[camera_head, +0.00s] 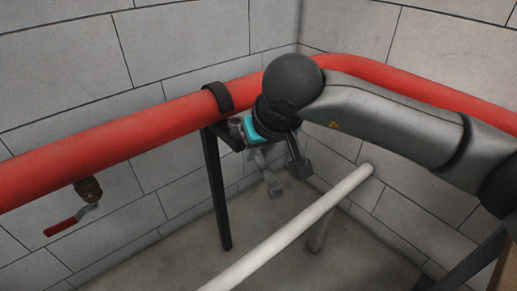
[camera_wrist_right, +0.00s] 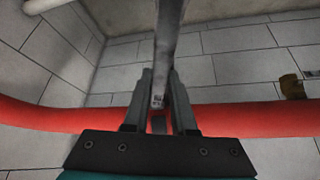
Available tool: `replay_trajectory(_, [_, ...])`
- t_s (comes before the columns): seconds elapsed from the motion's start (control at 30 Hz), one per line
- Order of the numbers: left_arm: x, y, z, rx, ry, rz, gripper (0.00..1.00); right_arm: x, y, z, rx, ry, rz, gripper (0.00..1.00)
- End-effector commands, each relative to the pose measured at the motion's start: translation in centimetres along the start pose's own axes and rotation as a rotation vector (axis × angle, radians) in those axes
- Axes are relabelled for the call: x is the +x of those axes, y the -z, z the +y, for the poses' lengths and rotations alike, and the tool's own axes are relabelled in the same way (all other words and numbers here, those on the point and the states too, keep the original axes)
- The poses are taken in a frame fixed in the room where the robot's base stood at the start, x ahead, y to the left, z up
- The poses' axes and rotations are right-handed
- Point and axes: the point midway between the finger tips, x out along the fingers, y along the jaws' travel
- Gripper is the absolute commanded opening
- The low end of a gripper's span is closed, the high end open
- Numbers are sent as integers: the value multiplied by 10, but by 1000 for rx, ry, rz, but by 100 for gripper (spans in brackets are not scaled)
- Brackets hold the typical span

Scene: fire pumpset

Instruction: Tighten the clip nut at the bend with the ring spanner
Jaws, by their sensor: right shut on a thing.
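My right gripper (camera_head: 238,130) is close beside the black clip (camera_head: 217,97) that wraps the red pipe, left of the bend. The right wrist view shows its fingers (camera_wrist_right: 160,90) shut on the grey ring spanner (camera_wrist_right: 168,40). In the head view, part of the spanner (camera_head: 266,172) hangs below the gripper. I cannot make out the clip nut or whether the spanner touches it; the gripper and wrist cover that area. My left gripper is not in view.
The red pipe (camera_head: 110,133) runs along both walls and bends at the corner. A black bracket leg (camera_head: 217,195) stands below the clip. A pale pipe (camera_head: 290,228) crosses low in front. A red-handled valve (camera_head: 88,190) hangs at left.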

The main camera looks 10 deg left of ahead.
Motion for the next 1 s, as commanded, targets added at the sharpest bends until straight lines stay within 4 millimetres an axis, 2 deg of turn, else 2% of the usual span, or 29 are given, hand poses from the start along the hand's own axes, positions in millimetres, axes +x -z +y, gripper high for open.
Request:
replay_trajectory(0.7, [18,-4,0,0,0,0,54,16,-8,0,0,0,3,0])
replay_trajectory(1.0, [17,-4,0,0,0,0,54,15,-8,0,0,0,3,0])
